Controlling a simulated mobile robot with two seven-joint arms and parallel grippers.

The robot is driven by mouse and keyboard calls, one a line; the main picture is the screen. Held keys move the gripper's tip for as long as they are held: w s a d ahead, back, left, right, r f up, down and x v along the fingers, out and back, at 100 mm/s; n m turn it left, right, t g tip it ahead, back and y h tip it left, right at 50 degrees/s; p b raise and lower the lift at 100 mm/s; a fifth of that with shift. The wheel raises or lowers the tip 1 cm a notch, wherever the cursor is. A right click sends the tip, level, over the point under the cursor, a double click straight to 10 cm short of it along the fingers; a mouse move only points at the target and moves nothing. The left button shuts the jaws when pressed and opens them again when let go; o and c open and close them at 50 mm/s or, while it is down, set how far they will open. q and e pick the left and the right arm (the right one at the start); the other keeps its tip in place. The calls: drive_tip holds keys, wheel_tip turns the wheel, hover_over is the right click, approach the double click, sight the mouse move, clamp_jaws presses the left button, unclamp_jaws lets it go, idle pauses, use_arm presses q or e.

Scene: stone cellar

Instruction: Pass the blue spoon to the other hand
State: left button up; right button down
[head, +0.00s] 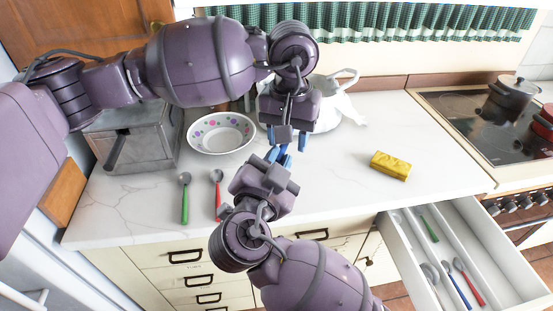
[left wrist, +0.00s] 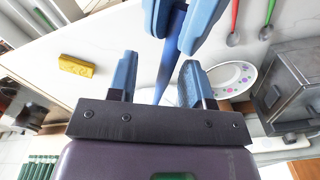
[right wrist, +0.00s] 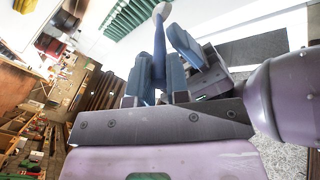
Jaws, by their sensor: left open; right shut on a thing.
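The blue spoon (left wrist: 170,60) is held in my right gripper (head: 279,157), whose fingers close around it at the top of the left wrist view. Its handle runs down between the fingers of my left gripper (left wrist: 158,75), which is open and not clamped on it. In the right wrist view the spoon (right wrist: 159,45) points up and away from my right fingers, with a pale end at the top. In the head view both grippers meet above the counter, left above right, and the spoon is mostly hidden among the blue fingers.
On the counter (head: 340,180) lie a green spoon (head: 185,200), a red spoon (head: 217,195) and a yellow sponge (head: 390,165). A dotted bowl (head: 221,133) and a metal box (head: 132,138) stand left.

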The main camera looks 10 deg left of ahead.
use_arm(q)
wheel_tip(320, 180, up, 12)
drive_tip(key=w+a+f+n+g+h, duration=0.1)
drive_tip(key=w+a+f+n+h, duration=0.15)
drive_tip(key=a+f+n, duration=0.35)
drive_tip(key=w+a+f+n+g+h, duration=0.1)
drive_tip(key=a+f+n+h, duration=0.25)
drive_tip(key=a+f, duration=0.45)
drive_tip(key=s+d+f+n+t+h, duration=0.2)
drive_tip(key=s+d+f+n+h, duration=0.1)
drive_tip(key=d+n+h, duration=0.4)
drive_tip(key=s+d+f+n+t+h, duration=0.1)
drive_tip(key=s+d+f+n+h, duration=0.3)
drive_tip(key=n, duration=0.5)
drive_tip(key=a+f+n+t+y, duration=0.5)
drive_tip(key=n+t, duration=0.3)
drive_tip(key=n, duration=0.8)
drive_tip(key=a+f+n+t+y, duration=0.45)
drive_tip(key=a+n+t, duration=0.35)
drive_tip(key=n, duration=0.8)
drive_tip(key=s+a+f+n+g+y, duration=0.2)
drive_tip(key=s+a+f+n+y, duration=0.2)
drive_tip(key=s+f+n, duration=0.3)
drive_tip(key=s+a+f+n+g+y, duration=0.3)
drive_tip(key=s+a+f+n, duration=0.1)
drive_tip(key=s+f+n, duration=0.4)
drive_tip(key=shift+s+a+n+y, duration=0.25)
drive_tip(key=shift+s+n+y, duration=0.1)
drive_tip(key=shift+s+n, duration=0.1)
